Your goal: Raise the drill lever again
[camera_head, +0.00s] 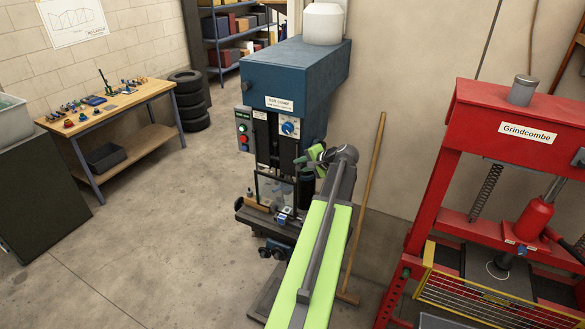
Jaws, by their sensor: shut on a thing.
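The pillar drill (285,75) stands against the back wall, with a blue head, a switch panel and a dial on its front. My arm reaches forward from the bottom of the picture to the drill's right side. My gripper (316,154), with green parts, is beside the drill just below the head and is shut on the drill lever. A dark end of the lever (300,160) shows just left of the gripper. The rest of the lever is hidden behind the gripper and arm. The drill table (252,216) below carries a vise and small items.
A red press (490,150) with a yellow guard stands close on the right. A wooden pole (366,195) leans on the wall beside my arm. A workbench (110,108) with tools and a stack of tyres (190,100) stand at the left. The floor between is clear.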

